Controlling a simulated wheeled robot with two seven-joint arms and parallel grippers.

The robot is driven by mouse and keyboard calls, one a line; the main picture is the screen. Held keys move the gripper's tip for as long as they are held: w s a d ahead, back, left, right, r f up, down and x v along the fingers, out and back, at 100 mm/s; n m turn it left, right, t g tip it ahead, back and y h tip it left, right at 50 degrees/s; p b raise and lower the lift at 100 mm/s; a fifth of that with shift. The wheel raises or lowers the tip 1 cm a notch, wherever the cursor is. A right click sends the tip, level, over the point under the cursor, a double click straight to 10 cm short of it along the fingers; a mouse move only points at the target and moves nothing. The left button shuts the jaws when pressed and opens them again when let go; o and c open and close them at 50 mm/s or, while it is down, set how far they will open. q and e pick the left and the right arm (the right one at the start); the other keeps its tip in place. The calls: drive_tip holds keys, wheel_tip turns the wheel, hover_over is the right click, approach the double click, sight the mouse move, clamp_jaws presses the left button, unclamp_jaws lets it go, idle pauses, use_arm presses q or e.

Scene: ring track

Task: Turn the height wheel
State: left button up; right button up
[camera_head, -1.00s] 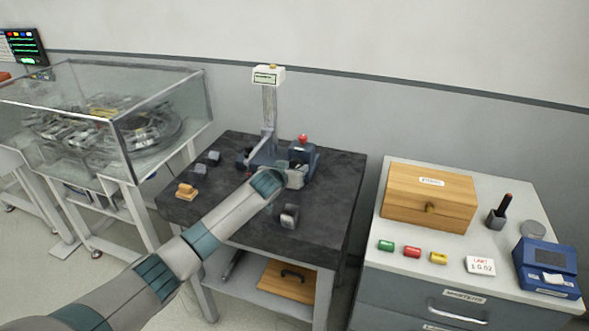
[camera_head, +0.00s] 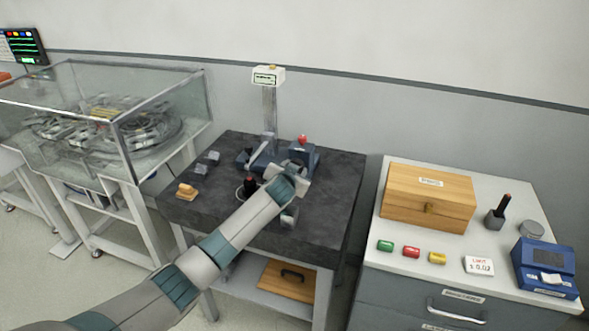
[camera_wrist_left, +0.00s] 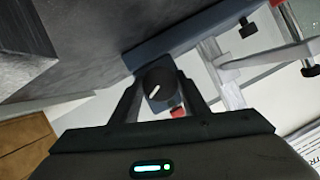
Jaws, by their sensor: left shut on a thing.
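The height wheel (camera_wrist_left: 160,82) is a dark round knob with a white mark, seen in the left wrist view. My left gripper (camera_wrist_left: 159,92) has a finger on each side of it and is shut on it. In the head view my left gripper (camera_head: 290,172) is at the stand on the dark stone plate, in front of a blue block with a red knob (camera_head: 302,155). The stand's upright column (camera_head: 269,108) carries a white display box (camera_head: 267,76). The wheel is hidden in the head view. My right gripper is not in view.
The dark stone plate (camera_head: 335,200) holds small grey blocks (camera_head: 207,162), a tan block (camera_head: 186,191) and a black-topped post (camera_head: 250,185) beside my arm. A glass-walled case (camera_head: 160,115) stands left. A cabinet with a wooden box (camera_head: 400,212) stands right.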

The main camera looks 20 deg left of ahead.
use_arm(q)
drive_tip(key=shift+m+y+b, duration=0.4)
drive_tip(key=shift+m+y, duration=0.4)
drive_tip(key=shift+m, duration=0.4)
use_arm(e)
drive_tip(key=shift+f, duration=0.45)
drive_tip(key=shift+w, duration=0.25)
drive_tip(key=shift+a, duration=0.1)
use_arm(q)
drive_tip(key=o, duration=1.1)
drive_tip(key=shift+s, duration=0.1)
drive_tip(key=shift+v, duration=0.85)
drive_tip(key=b+v, duration=0.1)
drive_tip(key=v, duration=0.6)
drive_tip(key=b+v, duration=0.1)
drive_tip(key=v, duration=0.7)
drive_tip(key=shift+s+d+f, duration=0.1)
drive_tip(key=shift+s+f, duration=0.05)
drive_tip(key=shift+s, duration=0.15)
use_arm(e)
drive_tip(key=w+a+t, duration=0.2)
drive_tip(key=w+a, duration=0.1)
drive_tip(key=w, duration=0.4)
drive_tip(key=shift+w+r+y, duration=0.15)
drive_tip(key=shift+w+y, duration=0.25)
